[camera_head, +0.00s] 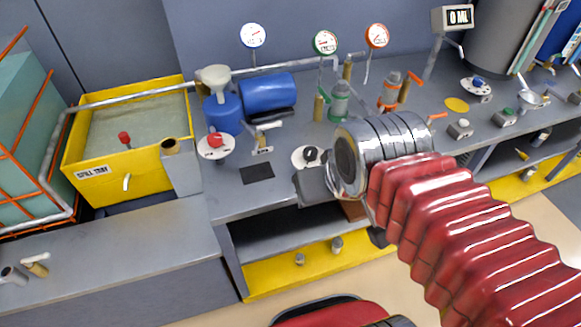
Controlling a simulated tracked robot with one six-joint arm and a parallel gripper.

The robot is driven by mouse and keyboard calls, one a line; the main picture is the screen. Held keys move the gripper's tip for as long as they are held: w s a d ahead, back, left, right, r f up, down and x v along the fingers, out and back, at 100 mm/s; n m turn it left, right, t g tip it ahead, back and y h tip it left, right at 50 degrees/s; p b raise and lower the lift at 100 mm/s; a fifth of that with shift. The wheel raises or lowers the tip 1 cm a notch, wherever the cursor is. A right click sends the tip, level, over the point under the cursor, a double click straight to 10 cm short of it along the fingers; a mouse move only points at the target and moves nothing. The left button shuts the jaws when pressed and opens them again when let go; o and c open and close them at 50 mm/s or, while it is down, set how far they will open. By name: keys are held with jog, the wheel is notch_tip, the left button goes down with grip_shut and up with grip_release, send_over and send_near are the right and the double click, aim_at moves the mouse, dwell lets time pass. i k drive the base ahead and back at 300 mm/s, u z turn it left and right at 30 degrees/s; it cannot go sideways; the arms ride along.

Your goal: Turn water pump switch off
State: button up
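A blue cylindrical pump (268,92) lies on the grey bench, left of centre. A small switch-like block with a pale lever (264,138) stands in front of it. A round white dial with a red knob (215,143) is to its left, and a white dial with a black knob (310,155) is to its right. No label shows which is the water pump switch.
A yellow tank labelled "STILL TANK" (92,170) stands at left with a pipe above it. Gauges (325,42), green and orange valves and a "0 ML" display (459,17) line the back. A dark square plate (257,174) lies on open bench.

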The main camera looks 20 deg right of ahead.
aim_at(310, 154)
jog(key=u, duration=1.05)
jog(key=k, duration=0.85)
jog(key=z, duration=0.9)
jog(key=i, duration=1)
jog(key=z, duration=0.05)
